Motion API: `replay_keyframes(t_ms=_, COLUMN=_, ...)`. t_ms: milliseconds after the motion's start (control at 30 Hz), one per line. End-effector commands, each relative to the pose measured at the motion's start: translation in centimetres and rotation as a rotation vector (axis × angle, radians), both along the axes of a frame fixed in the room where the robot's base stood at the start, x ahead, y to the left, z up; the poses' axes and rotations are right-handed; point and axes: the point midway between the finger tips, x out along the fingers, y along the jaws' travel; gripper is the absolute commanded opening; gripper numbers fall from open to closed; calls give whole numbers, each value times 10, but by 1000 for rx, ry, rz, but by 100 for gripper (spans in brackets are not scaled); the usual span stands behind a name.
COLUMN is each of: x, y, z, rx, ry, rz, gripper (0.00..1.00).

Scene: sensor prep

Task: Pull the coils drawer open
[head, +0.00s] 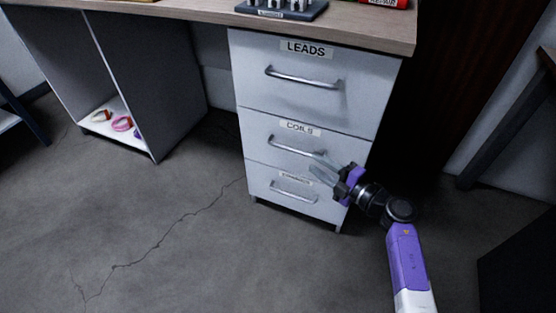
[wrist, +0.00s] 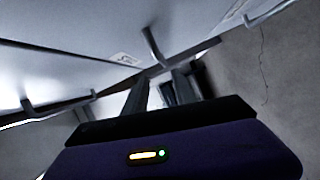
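The white coils drawer (head: 262,150) is the middle one of three in the cabinet under the desk, and its front is flush with the others. Its silver bar handle (head: 290,147) sits below the COILS label (head: 300,128). My gripper (head: 318,170) is in front of the cabinet, near the right end of this handle and slightly below it. In the wrist view my gripper (wrist: 160,88) has its two fingers apart with a gap between them. A metal handle (wrist: 153,46) shows just beyond the fingertips. I cannot tell whether they touch it.
The leads drawer (head: 300,95) is above and a smaller drawer (head: 278,200) with its own handle is below; both look shut. The wooden desktop (head: 210,18) overhangs the cabinet. An open shelf (head: 110,128) with coloured rings stands left. The cracked grey floor (head: 160,240) in front is clear.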

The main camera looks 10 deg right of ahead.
Motion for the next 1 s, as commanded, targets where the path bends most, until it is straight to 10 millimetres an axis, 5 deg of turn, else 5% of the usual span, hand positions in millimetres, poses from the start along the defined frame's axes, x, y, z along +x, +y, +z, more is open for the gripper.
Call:
replay_keyframes(t_ms=167, x=12, y=-7, z=-9, rx=-36, ry=8, rz=9, gripper=32)
replay_keyframes(t_ms=700, x=70, y=30, z=-15, rx=-35, ry=9, rz=10, gripper=32)
replay_keyframes(t_ms=1000, x=75, y=34, z=-13, rx=-34, ry=9, rz=8, gripper=32)
